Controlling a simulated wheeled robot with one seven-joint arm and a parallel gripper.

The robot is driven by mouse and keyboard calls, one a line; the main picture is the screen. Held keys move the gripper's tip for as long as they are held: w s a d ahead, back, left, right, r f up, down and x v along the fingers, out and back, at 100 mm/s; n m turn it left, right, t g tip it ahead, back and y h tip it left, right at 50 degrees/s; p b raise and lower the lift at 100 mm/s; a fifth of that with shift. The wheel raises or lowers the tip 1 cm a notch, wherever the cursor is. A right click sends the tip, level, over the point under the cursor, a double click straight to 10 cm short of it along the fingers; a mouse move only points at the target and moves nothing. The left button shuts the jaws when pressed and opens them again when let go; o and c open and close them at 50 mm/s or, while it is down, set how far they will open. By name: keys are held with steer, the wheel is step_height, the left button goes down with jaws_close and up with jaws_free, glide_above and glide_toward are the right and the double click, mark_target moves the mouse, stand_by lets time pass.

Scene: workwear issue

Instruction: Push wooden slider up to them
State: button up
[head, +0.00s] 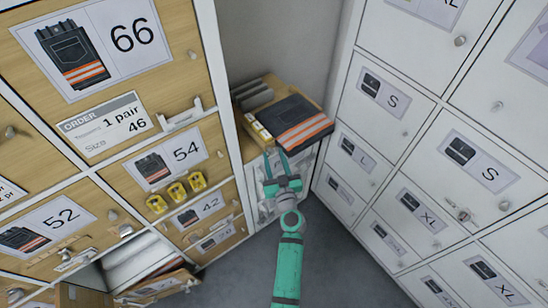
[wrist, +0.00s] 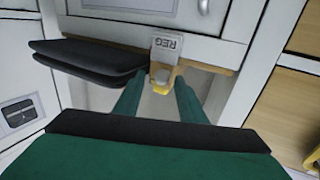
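My gripper (head: 276,160) is open, its two teal fingers apart at the front edge of a wooden corner shelf (head: 249,149). The fingers also show in the wrist view (wrist: 160,98), with nothing clearly held between them. Just beyond them is a grey tag marked REG (wrist: 167,46), with a small grey and yellow piece (wrist: 161,85) below it. In the head view a row of small pale yellow pieces (head: 257,129) lies on the shelf. I cannot clearly make out the wooden slider; a wooden strip (wrist: 207,67) beside the tag belongs to the shelf edge or to it.
Folded dark trousers with orange stripes (head: 296,122) lie right of the yellow pieces. Grey folded items (head: 252,94) lie behind. Grey floor (head: 335,260) is clear.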

steer(key=v, duration=1)
steer(key=shift+s, duration=0.2)
steer(key=shift+d, duration=0.15)
